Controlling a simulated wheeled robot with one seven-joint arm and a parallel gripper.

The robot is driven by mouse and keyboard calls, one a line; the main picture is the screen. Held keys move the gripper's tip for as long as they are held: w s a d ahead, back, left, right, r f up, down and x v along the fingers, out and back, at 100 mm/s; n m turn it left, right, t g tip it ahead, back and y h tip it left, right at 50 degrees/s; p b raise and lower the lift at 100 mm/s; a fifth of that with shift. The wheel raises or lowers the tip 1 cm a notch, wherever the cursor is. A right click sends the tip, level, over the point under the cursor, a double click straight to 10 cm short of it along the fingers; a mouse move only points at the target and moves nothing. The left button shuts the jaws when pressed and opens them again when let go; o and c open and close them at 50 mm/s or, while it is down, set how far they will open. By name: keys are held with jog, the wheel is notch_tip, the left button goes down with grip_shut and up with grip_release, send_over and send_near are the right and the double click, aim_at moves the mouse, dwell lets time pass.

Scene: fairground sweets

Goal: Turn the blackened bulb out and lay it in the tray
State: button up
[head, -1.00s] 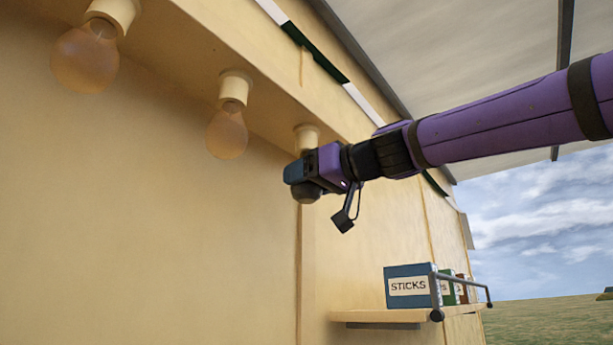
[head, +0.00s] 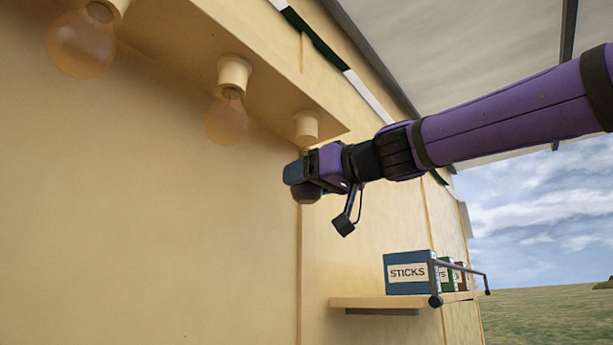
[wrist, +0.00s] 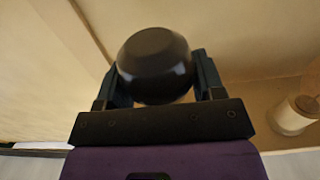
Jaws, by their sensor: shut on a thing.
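My gripper (head: 299,178) is shut on the blackened bulb (head: 305,194), whose dark rounded end shows below the fingers. In the wrist view the bulb (wrist: 155,66) sits between the two fingers, dark and glossy. The cream lamp holder (head: 306,127) on the beam is just above my gripper, with a narrow gap between them. Most of the bulb's upper part is hidden by my gripper in the head view. The tray is not in view.
Two clear amber bulbs (head: 226,120) (head: 82,45) hang from holders to the left. A shelf (head: 390,302) with a blue STICKS box (head: 408,272) and other boxes is at lower right. A cream holder (wrist: 293,115) shows at the wrist view's right. The wall below is clear.

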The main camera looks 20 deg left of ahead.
jog(key=shift+f, duration=0.2)
dwell(0.3)
jog(key=shift+s+d+f, duration=0.5)
jog(key=shift+d, duration=0.7)
jog(key=shift+s+d+f, duration=0.5)
jog(key=shift+d, duration=0.7)
jog(key=shift+s+d+f, duration=0.5)
jog(key=shift+d, duration=0.8)
jog(key=shift+f, duration=0.15)
